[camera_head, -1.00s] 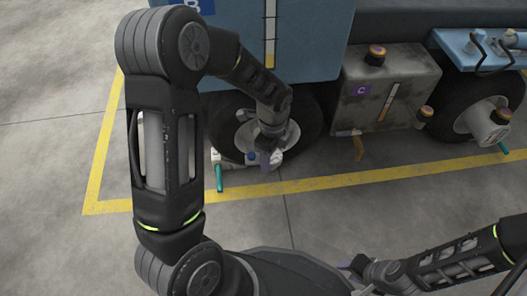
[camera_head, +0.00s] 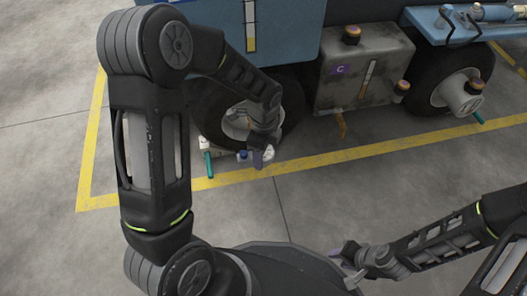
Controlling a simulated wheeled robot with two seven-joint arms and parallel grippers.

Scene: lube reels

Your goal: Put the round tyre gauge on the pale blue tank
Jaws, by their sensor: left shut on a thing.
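My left gripper (camera_head: 260,156) hangs low in front of the left wheel, shut on a small pale round thing (camera_head: 269,154), which looks like the round tyre gauge. The fingers and wrist hide part of it, and its dial cannot be read. The pale blue tank (camera_head: 293,42) is the large box above the left wheel, with an upright level strip on its front. My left arm covers its left part. My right gripper (camera_head: 346,252) is low at the right, away from the truck; its finger gap is unclear.
A grey tank (camera_head: 335,90) marked C, with orange-brown caps, stands right of the blue tank. A white item with a teal handle (camera_head: 208,162) is by the left wheel. The floor before the yellow line (camera_head: 345,155) is clear.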

